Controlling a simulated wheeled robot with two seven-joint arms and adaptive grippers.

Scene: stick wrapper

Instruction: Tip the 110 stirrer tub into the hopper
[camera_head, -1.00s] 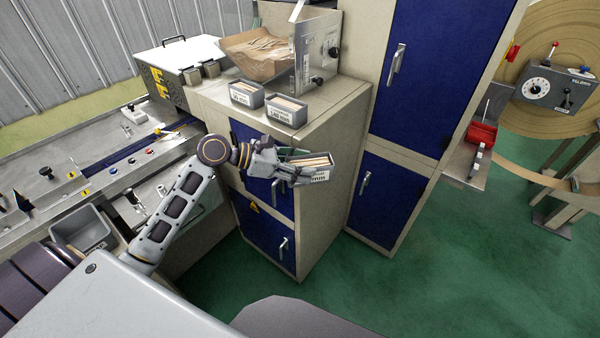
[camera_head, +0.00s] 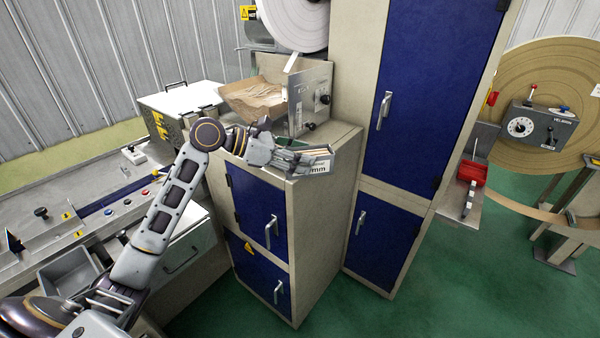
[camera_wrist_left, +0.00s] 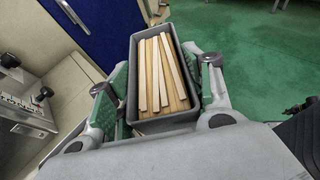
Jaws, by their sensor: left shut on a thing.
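My left gripper (camera_head: 290,157) is shut on a small grey tub (camera_head: 318,168) of flat wooden sticks. Only "mm" of its label reads, so its size cannot be told. The tub is at about cabinet-top height, near the cabinet's front right edge. In the left wrist view the tub (camera_wrist_left: 138,119) sits between the fingers (camera_wrist_left: 165,85), with several pale sticks (camera_wrist_left: 158,75) inside. My right gripper is not in view.
The cabinet (camera_head: 262,215) with blue doors stands under the hopper. A taller blue-doored cabinet (camera_head: 420,100) rises to the right of the hopper. A metal side plate (camera_head: 312,95) with black knobs borders the hopper. My arm hides part of the cabinet top.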

